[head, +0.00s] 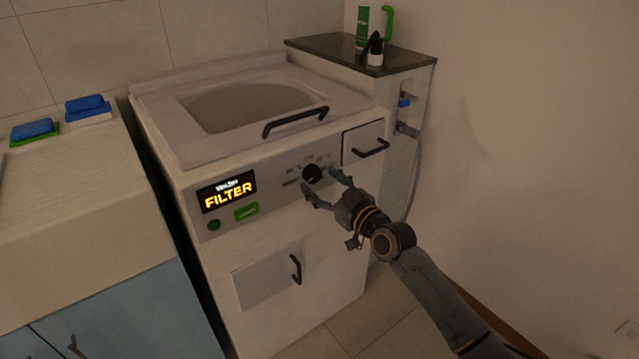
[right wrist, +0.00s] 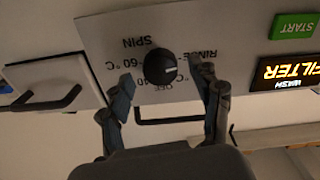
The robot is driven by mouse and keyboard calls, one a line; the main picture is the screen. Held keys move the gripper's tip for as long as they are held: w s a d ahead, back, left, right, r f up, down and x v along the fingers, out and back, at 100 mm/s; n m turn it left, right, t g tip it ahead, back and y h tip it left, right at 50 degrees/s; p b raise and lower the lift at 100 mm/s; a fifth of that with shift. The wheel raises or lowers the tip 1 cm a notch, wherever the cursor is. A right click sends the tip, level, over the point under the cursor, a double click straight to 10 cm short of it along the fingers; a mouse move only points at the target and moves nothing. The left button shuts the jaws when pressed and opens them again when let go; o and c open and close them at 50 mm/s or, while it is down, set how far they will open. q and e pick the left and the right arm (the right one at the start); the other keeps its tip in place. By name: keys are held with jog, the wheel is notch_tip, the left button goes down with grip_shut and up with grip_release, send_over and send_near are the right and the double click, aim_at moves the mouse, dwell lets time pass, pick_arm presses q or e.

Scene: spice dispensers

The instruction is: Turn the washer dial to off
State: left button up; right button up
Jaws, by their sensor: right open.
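The washer dial (head: 312,172) is a round black knob on the front panel of the white washer (head: 225,262). In the right wrist view, where the panel appears upside down, the dial (right wrist: 160,67) has a white mark pointing right in the picture, towards the RINSE label. The OFF label (right wrist: 162,88) is just below the knob there. My right gripper (head: 322,182) is open in front of the dial. Its fingers (right wrist: 167,82) stand on either side of the knob, with gaps visible in the picture. I cannot tell the exact depth between fingertips and knob. My left gripper is not in view.
A lit display (head: 228,191) reads FILTER, beside a green START button (head: 246,211). Black handles are on the lid (head: 295,121), drawer (head: 371,151) and lower door (head: 296,269). Bottles stand on a dark-topped cabinet (head: 340,45) behind. A sink counter (head: 70,200) is at left.

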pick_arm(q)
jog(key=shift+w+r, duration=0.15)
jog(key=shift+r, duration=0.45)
pick_arm(e)
jog(key=shift+x, duration=0.8)
jog(key=c, duration=1.2)
jog(key=shift+o, duration=0.2)
